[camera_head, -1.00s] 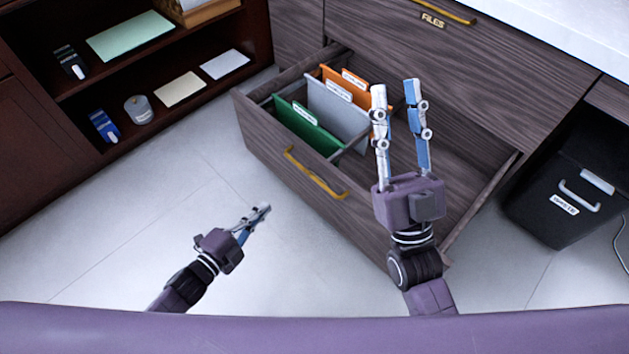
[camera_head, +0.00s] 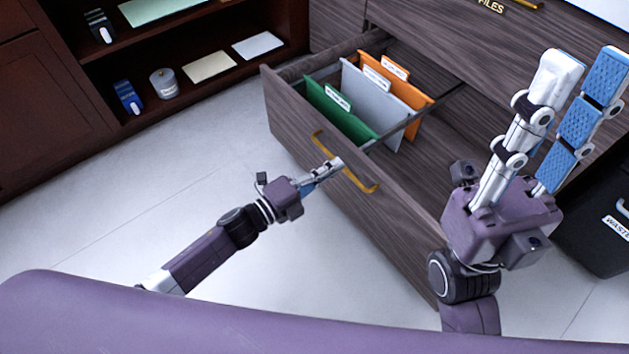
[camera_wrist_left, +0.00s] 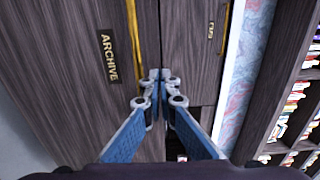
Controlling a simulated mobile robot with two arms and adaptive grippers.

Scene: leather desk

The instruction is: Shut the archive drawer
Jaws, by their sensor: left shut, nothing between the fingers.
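The archive drawer (camera_head: 345,200) stands pulled open, with its wooden front facing the lower left. Its brass handle (camera_head: 345,172) runs along the front. In the left wrist view the drawer front (camera_wrist_left: 75,70) carries an ARCHIVE label (camera_wrist_left: 109,57), with the handle (camera_wrist_left: 133,40) beside it. My left gripper (camera_head: 336,163) is shut and empty, its fingertips at the handle in the head view; I cannot tell whether they touch. The fingertips also show in the left wrist view (camera_wrist_left: 160,75). My right gripper (camera_head: 585,65) is open and empty, raised over the drawer's right side.
Green (camera_head: 335,115), grey (camera_head: 385,125) and orange (camera_head: 412,92) folders stand inside the drawer. A black waste bin (camera_head: 590,235) is at the right. A dark shelf (camera_head: 215,85) with small items is at the upper left. The pale floor (camera_head: 150,190) is clear.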

